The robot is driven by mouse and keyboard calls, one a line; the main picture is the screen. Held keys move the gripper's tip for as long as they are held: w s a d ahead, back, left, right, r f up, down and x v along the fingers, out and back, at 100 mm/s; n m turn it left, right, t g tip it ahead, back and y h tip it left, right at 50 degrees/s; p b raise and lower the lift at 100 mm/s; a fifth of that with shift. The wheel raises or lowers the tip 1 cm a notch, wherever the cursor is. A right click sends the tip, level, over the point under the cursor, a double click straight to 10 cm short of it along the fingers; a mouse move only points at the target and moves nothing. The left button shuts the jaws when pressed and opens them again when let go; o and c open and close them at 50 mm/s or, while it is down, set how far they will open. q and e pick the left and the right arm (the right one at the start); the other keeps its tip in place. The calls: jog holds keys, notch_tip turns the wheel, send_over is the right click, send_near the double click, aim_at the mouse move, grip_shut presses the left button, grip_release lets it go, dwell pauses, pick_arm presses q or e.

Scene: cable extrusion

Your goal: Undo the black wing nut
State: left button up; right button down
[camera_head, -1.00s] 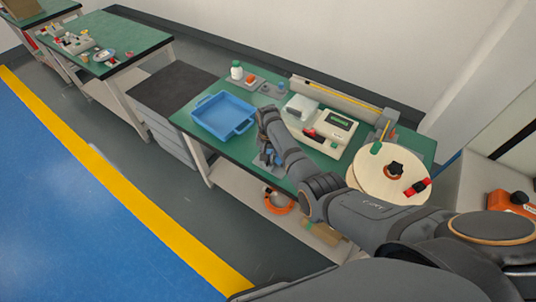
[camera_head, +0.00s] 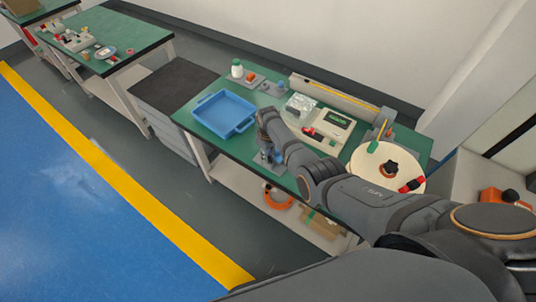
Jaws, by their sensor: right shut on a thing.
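A dark, lobed knob, which looks like the black wing nut (camera_head: 387,169), sits at the centre of the round cream reel (camera_head: 366,180) at the right end of the green table. My right gripper (camera_head: 268,158) points down at the table's front edge, just right of the blue tray and well left of the reel. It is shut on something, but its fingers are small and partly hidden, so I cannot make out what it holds. My left gripper is out of view.
The blue tray (camera_head: 224,113) stands empty on the table (camera_head: 193,125). A cream device with a display (camera_head: 332,125) is behind my right forearm, with a clear bag (camera_head: 300,105) beside it. A white bottle (camera_head: 237,69) stands at the back. Orange cable (camera_head: 277,197) lies on the lower shelf.

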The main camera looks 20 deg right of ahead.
jog(key=shift+n, duration=1.3)
jog(key=c, duration=1.2)
grip_release()
notch_tip(320, 180, up, 12)
jog(key=shift+r, duration=0.1)
